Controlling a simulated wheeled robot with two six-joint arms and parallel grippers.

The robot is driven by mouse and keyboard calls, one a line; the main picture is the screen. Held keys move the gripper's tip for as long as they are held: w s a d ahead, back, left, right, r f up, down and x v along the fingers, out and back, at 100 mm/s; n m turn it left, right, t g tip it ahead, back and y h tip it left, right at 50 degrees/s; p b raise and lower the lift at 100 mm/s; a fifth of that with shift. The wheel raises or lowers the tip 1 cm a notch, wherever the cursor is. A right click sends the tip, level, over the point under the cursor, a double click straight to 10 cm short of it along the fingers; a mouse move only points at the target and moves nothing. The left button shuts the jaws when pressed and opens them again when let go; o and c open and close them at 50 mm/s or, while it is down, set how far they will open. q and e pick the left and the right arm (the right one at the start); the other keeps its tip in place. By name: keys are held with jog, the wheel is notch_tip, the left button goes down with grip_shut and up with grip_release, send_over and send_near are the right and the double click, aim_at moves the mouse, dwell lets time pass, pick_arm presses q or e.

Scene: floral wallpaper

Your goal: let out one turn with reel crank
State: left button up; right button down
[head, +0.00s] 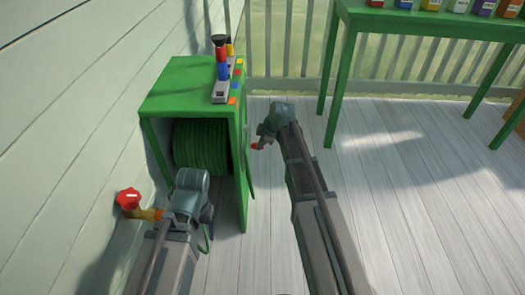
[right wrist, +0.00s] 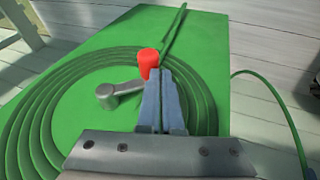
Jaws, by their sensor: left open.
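A green hose reel (head: 200,146) sits inside a green cabinet (head: 178,84). Its crank is on the cabinet's right side; the right wrist view shows a grey crank arm (right wrist: 118,92) with a red knob (right wrist: 149,62). The knob also shows in the head view (head: 255,147). My right gripper (right wrist: 160,74) has its fingers together, with their tips against or just beside the knob, overlapping its lower right edge. No gap shows between the fingers. My left gripper (head: 207,214) is open in front of the cabinet, its fingers partly hidden by the wrist.
A red valve wheel (head: 128,199) on a brass tap stands left of my left gripper. A green hose (right wrist: 270,84) hangs beside the panel. A green table (head: 430,22) is at the back right; the deck between is clear.

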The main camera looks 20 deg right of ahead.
jog(key=shift+w+d+f+n+t+h+b, duration=0.15)
jog(key=shift+w+f+t+b, duration=0.1)
jog(key=shift+f+t+b, duration=0.7)
jog(key=shift+w+a+f+n+t+h+b, duration=0.1)
jog(key=shift+w+f+t+h+b, duration=0.2)
jog(key=shift+b, duration=1.05)
jog(key=shift+w+d+f+n+t+h+b, duration=0.15)
jog(key=shift+f+t+b, duration=0.6)
jog(key=shift+b, duration=0.4)
jog(key=shift+f, duration=0.1)
